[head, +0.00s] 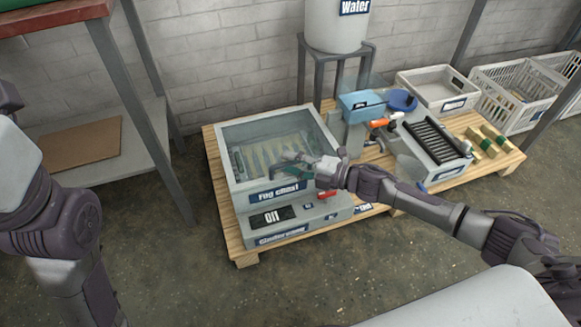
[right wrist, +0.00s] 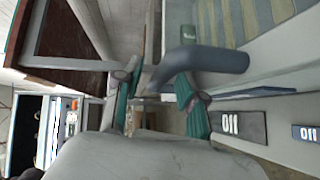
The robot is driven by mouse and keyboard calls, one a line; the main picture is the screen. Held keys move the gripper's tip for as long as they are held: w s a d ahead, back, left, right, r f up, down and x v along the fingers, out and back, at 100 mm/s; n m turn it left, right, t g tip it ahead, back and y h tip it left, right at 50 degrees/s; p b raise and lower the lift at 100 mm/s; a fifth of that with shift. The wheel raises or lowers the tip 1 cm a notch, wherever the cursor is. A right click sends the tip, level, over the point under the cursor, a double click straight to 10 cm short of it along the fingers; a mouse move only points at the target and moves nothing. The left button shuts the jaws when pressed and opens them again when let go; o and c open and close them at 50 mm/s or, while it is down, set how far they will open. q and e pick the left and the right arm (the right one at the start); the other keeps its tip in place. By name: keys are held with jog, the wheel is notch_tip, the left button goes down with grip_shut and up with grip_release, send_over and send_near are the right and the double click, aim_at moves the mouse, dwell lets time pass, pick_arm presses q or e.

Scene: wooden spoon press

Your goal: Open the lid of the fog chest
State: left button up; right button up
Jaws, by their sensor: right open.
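The fog chest (head: 238,190) is a grey box on a wooden pallet. Its see-through lid (head: 250,135) lies shut on top, with pale slats showing beneath it. My right gripper (head: 290,164) is open over the front part of the lid, above the name label. In the right wrist view, the open fingers (right wrist: 160,98) have a rounded blue-grey bar (right wrist: 215,60), which looks like the lid's handle, at their tips. I cannot tell whether they touch it. Part of my left arm shows at the left of the head view, but its gripper does not.
A base with an Oil panel (head: 272,217) and a red lever (head: 327,194) is below the chest front. A roller machine (head: 435,140) stands right on the pallet (head: 242,257). A water tank (head: 337,25) stands behind. A shelf (head: 75,145) is at left. The front floor is clear.

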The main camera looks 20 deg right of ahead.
jog(key=shift+w+a, duration=0.2)
jog(key=shift+a, duration=0.05)
grip_shut()
dwell(0.3)
